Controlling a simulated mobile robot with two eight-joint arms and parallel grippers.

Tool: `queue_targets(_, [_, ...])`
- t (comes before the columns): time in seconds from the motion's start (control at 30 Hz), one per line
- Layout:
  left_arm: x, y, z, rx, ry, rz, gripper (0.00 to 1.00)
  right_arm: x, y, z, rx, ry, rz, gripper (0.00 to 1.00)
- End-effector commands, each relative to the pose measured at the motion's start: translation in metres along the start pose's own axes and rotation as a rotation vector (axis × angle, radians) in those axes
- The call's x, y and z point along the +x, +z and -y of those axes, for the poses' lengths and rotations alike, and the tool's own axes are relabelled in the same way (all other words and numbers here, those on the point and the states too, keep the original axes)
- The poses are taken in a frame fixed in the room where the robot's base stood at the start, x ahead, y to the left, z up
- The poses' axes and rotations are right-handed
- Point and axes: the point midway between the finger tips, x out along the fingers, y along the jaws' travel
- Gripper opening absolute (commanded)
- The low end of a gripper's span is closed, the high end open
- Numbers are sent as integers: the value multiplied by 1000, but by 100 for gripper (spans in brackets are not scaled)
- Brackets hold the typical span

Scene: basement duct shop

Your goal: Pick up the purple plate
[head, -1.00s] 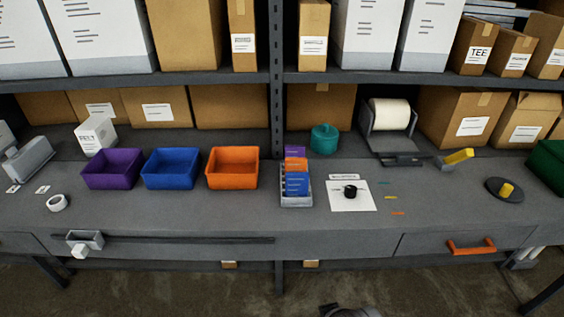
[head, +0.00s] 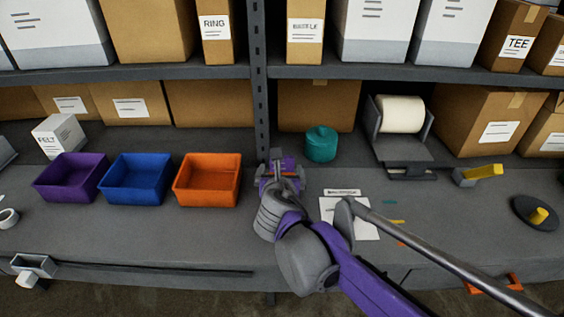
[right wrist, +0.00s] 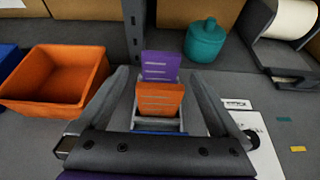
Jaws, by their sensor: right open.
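The purple plate (right wrist: 160,66) stands upright at the back of a small grey rack (right wrist: 172,126) on the bench. An orange plate (right wrist: 160,100) stands in front of it, and a strip of blue shows below in the right wrist view. My right gripper (right wrist: 160,78) is open, its fingers to either side of the plates. No grip on the purple plate shows. In the head view my right gripper (head: 282,172) and arm cover most of the rack. My left gripper is not in view.
Left of the rack stand an orange bin (head: 208,182), a blue bin (head: 137,181) and a purple bin (head: 70,180). A teal canister (head: 321,145) stands behind right, near a paper roll holder (head: 402,150). A white sheet (head: 366,228) lies to the right.

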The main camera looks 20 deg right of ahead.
Motion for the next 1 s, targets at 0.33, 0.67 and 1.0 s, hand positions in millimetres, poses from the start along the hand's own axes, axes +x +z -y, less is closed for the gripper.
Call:
queue_targets(0.33, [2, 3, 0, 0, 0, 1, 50, 47, 2, -2, -27, 1, 5, 100])
queue_targets(0.67, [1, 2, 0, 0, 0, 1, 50, 81, -1, 2, -24, 0, 5, 100])
queue_targets(1.0, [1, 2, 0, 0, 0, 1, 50, 108, -2, 2, -24, 2, 5, 100])
